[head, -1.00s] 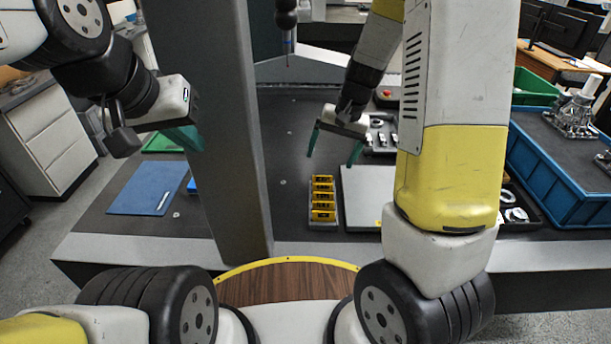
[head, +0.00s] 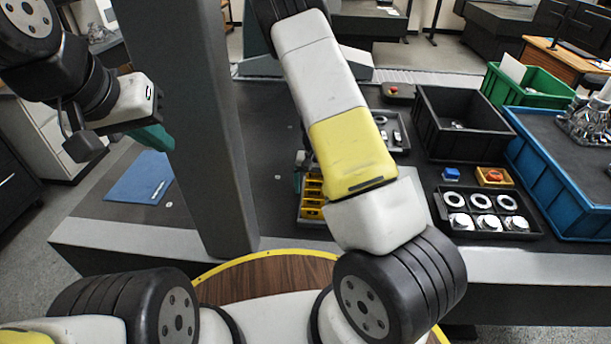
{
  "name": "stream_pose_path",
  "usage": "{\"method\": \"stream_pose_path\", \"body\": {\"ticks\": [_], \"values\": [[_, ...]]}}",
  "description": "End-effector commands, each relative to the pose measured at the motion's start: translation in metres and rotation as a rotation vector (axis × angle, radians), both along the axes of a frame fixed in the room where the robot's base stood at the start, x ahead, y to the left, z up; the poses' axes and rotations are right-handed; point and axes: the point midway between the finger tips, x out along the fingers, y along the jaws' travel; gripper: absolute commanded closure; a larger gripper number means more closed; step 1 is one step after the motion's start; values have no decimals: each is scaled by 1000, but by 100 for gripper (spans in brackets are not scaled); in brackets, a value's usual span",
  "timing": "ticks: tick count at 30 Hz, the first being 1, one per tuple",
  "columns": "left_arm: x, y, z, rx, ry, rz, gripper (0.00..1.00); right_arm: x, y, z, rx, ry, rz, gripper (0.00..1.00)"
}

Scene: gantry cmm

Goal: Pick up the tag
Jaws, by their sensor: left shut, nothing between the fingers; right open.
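Several yellow tag-like pieces (head: 312,198) stand in a row in a small grey holder on the dark table. I cannot tell which one is the tag. My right arm covers the right side of the row. My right gripper (head: 298,180) is mostly hidden behind my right arm; a bit of teal finger shows at the left edge of the row, near its far end. I cannot see whether it touches a piece. My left gripper (head: 155,138) is shut and empty, up at the left, away from the row.
A black tray (head: 487,215) with rings and round parts lies at the right, with a blue block (head: 451,174) and a red-topped yellow block (head: 494,177) behind it. Bins stand beyond: black (head: 463,138), blue (head: 560,190), green (head: 535,92). A grey column (head: 190,120) rises at left.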

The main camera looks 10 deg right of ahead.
Motion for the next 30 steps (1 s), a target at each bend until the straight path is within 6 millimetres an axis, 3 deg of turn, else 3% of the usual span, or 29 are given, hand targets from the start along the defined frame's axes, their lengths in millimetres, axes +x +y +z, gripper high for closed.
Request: {"method": "stream_pose_path", "body": {"ticks": [4,12,22,30], "values": [[0,0,0,0,0,0,100,0,1,-17,1,0,2,11],[0,0,0,0,0,0,100,1,1,-19,1,-1,1,11],[0,0,0,0,0,0,100,0,1,-19,1,-1,1,75],[0,0,0,0,0,0,100,1,1,-15,1,-2,2,75]]}}
